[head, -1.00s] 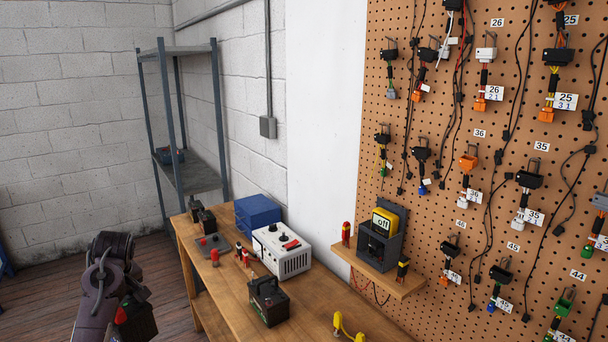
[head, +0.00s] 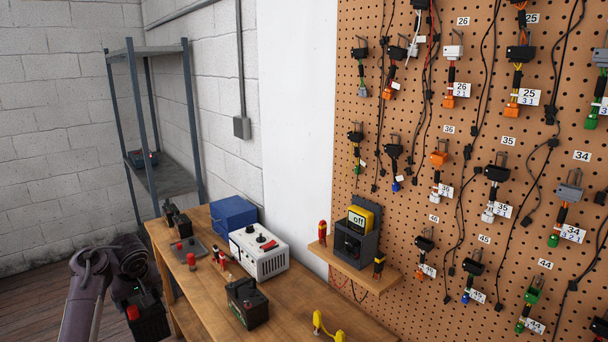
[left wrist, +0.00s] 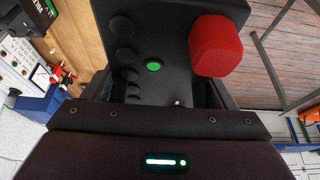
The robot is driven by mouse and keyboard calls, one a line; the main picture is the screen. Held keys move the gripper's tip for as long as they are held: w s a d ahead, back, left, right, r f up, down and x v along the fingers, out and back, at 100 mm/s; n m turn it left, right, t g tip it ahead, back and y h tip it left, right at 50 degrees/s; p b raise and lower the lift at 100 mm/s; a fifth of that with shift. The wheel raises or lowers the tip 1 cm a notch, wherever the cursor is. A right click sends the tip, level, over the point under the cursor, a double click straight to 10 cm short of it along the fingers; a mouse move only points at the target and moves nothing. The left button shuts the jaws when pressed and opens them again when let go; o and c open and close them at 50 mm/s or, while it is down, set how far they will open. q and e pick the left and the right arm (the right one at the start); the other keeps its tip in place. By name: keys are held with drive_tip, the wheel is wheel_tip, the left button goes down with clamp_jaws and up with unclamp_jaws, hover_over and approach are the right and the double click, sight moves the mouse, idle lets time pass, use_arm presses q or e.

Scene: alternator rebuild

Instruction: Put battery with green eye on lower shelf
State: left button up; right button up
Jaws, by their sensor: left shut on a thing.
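A black battery (head: 150,322) with a red terminal cap hangs in my left gripper (head: 130,287), left of the workbench's near end. In the left wrist view the battery (left wrist: 185,95) fills the middle, with a lit green eye, a row of black caps and the red cap on its top. The left gripper is shut on it; the fingertips are mostly hidden. A grey metal rack (head: 188,110) stands in the back corner, with a top shelf (head: 150,50) and a lower shelf (head: 172,182). My right gripper is not in view.
A dark tray-like object (head: 144,159) sits at the lower shelf's back left; its front is clear. The wooden workbench (head: 290,330) holds another black battery (head: 247,303), a white tester (head: 259,252) and a blue box (head: 233,214). A pegboard (head: 400,215) with hanging connectors fills the right.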

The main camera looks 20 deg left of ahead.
use_arm(q)
drive_tip(key=d+f+m+t+h, duration=0.1)
drive_tip(key=d+f+m, duration=0.15)
drive_tip(key=d, duration=0.65)
drive_tip(key=d+f+m, duration=0.2)
drive_tip(key=d+f, duration=0.1)
drive_tip(key=d, duration=0.6)
drive_tip(key=s+d+r+m+h, duration=0.1)
drive_tip(key=d+r+m, duration=0.1)
drive_tip(key=d+r, duration=0.35)
drive_tip(key=d+r+m+t+h, duration=0.1)
drive_tip(key=d+r+m, duration=0.15)
drive_tip(key=d, duration=0.55)
drive_tip(key=s+d+r+m+h, duration=0.1)
drive_tip(key=d+r+m, duration=0.2)
drive_tip(key=d, duration=0.3)
drive_tip(key=s+d+r+m+h, duration=0.25)
drive_tip(key=s+m, duration=0.25)
drive_tip(key=s, duration=0.4)
drive_tip(key=w+f+n+y+b, duration=0.3)
drive_tip(key=w+f+n+b, duration=0.1)
drive_tip(key=f+b, duration=1)
drive_tip(key=shift+d+f+n, duration=0.4)
drive_tip(key=shift+f+n, duration=0.25)
drive_tip(key=shift+n, duration=0.15)
